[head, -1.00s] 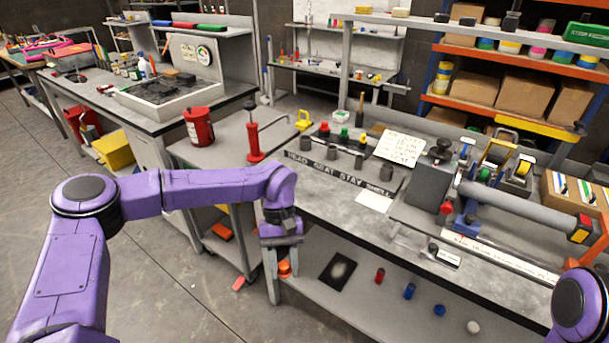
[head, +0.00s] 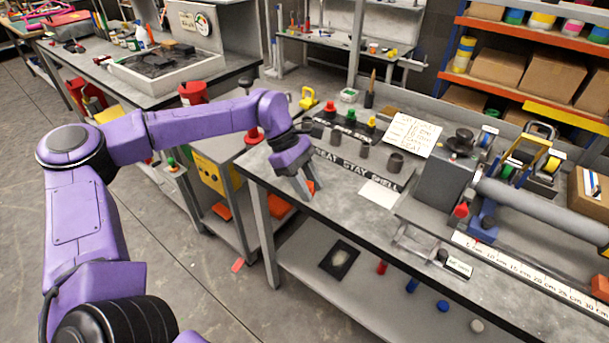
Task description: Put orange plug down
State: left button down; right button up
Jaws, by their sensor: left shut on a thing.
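My left gripper (head: 302,188) is low over the left end of the grey workbench top (head: 345,215), beside the rack with grey cups. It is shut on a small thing. Only a thin reddish-orange sliver shows at the fingertips, so the orange plug is mostly hidden by the fingers. I cannot tell whether it touches the bench. A red-orange plug (head: 330,107), a green one and a yellow one (head: 372,121) stand at the back of the rack. My right gripper is out of view.
Several grey cups (head: 394,163) stand behind a lettered strip (head: 360,172). A white card (head: 380,193) and a grey machine (head: 447,170) lie to the right. The lower shelf holds a black mat (head: 339,259) and a red piece (head: 382,267). Bare bench top lies in front of the gripper.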

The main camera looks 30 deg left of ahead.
pick_arm(q)
notch_tip(320, 180, up, 7)
jog(key=a+n+t+y, duration=0.2)
jog(key=n+t, duration=0.3)
jog(key=n, duration=0.4)
jog(key=shift+n+y, duration=0.3)
jog(key=shift+n, duration=0.5)
jog(key=w+a+f+p, duration=0.1)
jog(key=w+a+f, duration=0.2)
jog(key=w+a+f+p, duration=0.1)
jog(key=w+a+f, duration=0.2)
jog(key=w+a, duration=0.1)
jog(key=w+a+f+p, duration=0.2)
jog(key=w+a+f, duration=0.1)
jog(key=w, duration=0.1)
jog(key=shift+w+a, duration=0.15)
notch_tip(320, 180, down, 3)
jog(key=shift+r, duration=0.15)
jog(key=shift+f, duration=0.4)
jog(key=c, duration=0.7)
grip_release()
